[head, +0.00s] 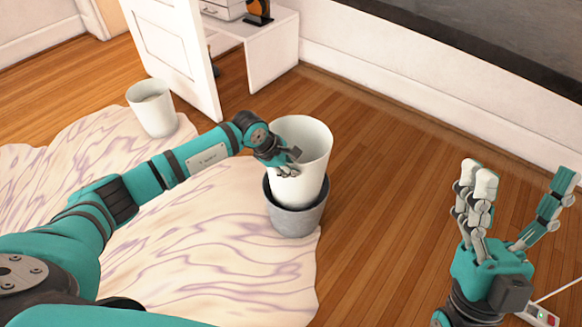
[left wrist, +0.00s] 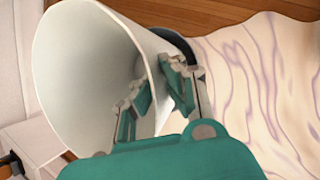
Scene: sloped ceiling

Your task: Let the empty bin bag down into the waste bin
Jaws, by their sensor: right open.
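The empty bin bag (head: 314,135) looks like a stiff white tapered tub with an open mouth. It stands nearly upright over the grey waste bin (head: 297,221), its lower end inside the bin's rim; how deep it reaches is hidden. My left gripper (head: 287,168) is shut on the bag's near-left wall. In the left wrist view, the bag (left wrist: 85,70) has one finger inside its mouth and another outside its wall, and the gripper (left wrist: 155,95) is close to the rim. My right gripper (head: 517,185) is open and empty, fingers up, over the floor at right.
Another white bin (head: 152,108) stands on the pale patterned rug (head: 200,255). A white door (head: 172,48) and a low white table (head: 268,50) are behind. A power strip (head: 540,316) lies at lower right. Wood floor right of the waste bin is clear.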

